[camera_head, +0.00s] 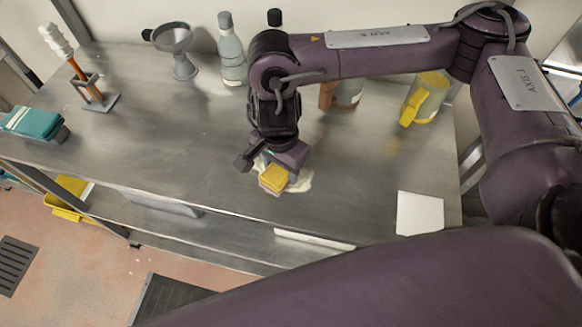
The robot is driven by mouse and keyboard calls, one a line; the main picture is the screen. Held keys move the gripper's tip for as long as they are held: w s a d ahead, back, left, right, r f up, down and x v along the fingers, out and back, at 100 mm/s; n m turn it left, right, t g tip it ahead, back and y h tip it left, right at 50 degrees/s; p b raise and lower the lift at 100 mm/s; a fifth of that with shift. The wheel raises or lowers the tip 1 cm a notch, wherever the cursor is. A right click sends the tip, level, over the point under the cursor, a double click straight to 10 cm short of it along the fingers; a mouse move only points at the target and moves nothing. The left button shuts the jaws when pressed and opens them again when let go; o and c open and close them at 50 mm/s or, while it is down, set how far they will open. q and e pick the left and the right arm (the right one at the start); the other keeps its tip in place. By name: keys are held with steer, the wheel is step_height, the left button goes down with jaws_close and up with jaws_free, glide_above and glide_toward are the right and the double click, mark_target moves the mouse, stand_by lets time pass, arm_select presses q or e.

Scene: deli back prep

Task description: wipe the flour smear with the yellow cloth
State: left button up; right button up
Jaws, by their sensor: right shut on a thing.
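The yellow cloth (273,179) is a small folded block in the middle of the steel counter, near its front edge. My right gripper (272,168) points down and is shut on the cloth. The flour smear (299,183) is a pale cream patch on the counter. It shows to the right of the cloth and around it, and the cloth and gripper cover part of it. The cloth is at the smear; I cannot tell how firmly it presses. My left gripper is not in the view.
On the steel counter (190,140) stand a grey funnel-like vessel (176,45), a bottle (231,55), a yellow-handled container (425,98) and a brush on a stand (80,72). Teal cloths (32,122) lie at the left end. A white sheet (419,213) lies front right.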

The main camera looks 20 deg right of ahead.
mark_target(258, 164)
steer(key=shift+w+a, duration=0.1)
steer(key=shift+a, duration=0.1)
stand_by(0.5)
steer(key=shift+w+a+b, duration=0.2)
steer(key=shift+w+a, duration=0.4)
steer(key=shift+a, duration=0.3)
steer(key=shift+w+a+b, duration=0.2)
steer(key=shift+w+a, duration=0.4)
steer(key=shift+a, duration=0.3)
steer(key=shift+w+a+b, duration=0.3)
steer(key=shift+w+a, duration=0.3)
steer(key=shift+a, duration=0.3)
steer(key=shift+w+a+b, duration=0.3)
steer(key=shift+w+a, duration=0.3)
steer(key=shift+a, duration=0.3)
steer(key=shift+s+d+p, duration=0.15)
steer(key=shift+s+d, duration=0.4)
steer(key=shift+d, duration=0.25)
steer(key=shift+s+d+p, duration=0.1)
steer(key=shift+s+d, duration=0.45)
steer(key=shift+d, duration=0.3)
steer(key=shift+s+d+p, duration=0.15)
steer(key=shift+s+d, duration=0.4)
steer(key=shift+d, duration=0.25)
